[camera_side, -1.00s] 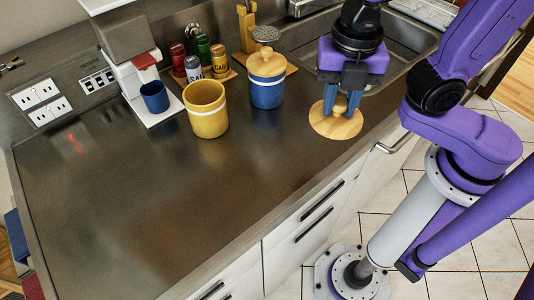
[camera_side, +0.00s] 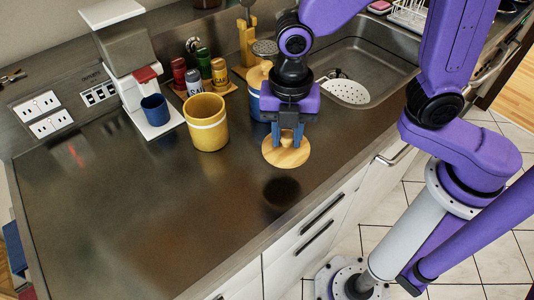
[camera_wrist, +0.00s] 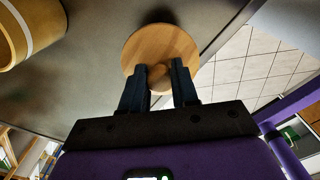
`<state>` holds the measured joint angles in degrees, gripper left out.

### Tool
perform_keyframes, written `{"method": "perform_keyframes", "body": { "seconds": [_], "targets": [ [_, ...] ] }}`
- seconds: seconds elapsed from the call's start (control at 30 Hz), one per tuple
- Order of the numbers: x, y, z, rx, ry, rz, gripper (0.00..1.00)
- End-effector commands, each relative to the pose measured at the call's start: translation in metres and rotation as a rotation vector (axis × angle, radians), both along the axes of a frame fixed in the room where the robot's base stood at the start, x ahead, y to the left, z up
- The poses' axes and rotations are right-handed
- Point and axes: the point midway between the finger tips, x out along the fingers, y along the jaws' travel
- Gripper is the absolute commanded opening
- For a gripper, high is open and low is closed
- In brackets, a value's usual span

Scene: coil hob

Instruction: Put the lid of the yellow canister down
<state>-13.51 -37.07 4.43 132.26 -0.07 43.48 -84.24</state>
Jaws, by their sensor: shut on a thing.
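The lid (camera_side: 286,154) is a round wooden disc with a knob. My gripper (camera_side: 287,138) is shut on its knob and holds it above the counter, with a dark shadow on the counter below it. In the wrist view the lid (camera_wrist: 160,50) lies beyond my fingertips (camera_wrist: 161,70), the knob between them. The yellow canister (camera_side: 206,124) stands open on the counter, left of the lid, a white band near its rim. It also shows at the upper left of the wrist view (camera_wrist: 38,40).
A blue canister (camera_side: 256,100) with a wooden lid stands behind my gripper, partly hidden. A coffee machine (camera_side: 130,65) with a blue mug (camera_side: 155,109) and several spice jars (camera_side: 194,80) stand at the back. A sink (camera_side: 365,65) lies behind right. The front left counter (camera_side: 130,210) is clear.

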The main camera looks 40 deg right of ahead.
Motion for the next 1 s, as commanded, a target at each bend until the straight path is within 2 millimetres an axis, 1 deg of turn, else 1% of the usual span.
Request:
{"method": "perform_keyframes", "body": {
  "seconds": [0.03,0.1,0.3,0.53,0.73,0.83,1.0],
  "targets": [
    [0.004,0.003,-0.008,-0.003,0.003,-0.001,0.00],
    [0.010,0.008,-0.017,-0.002,0.002,0.000,0.00],
    [0.023,0.018,-0.035,-0.001,0.001,0.000,0.00],
    [0.029,0.023,-0.045,0.001,-0.001,0.000,0.00],
    [0.030,0.023,-0.070,-0.002,0.002,0.000,0.00],
    [0.030,0.023,-0.076,0.000,0.000,0.000,0.00],
    [0.030,0.024,-0.076,0.001,-0.001,0.000,0.00]
  ]
}}
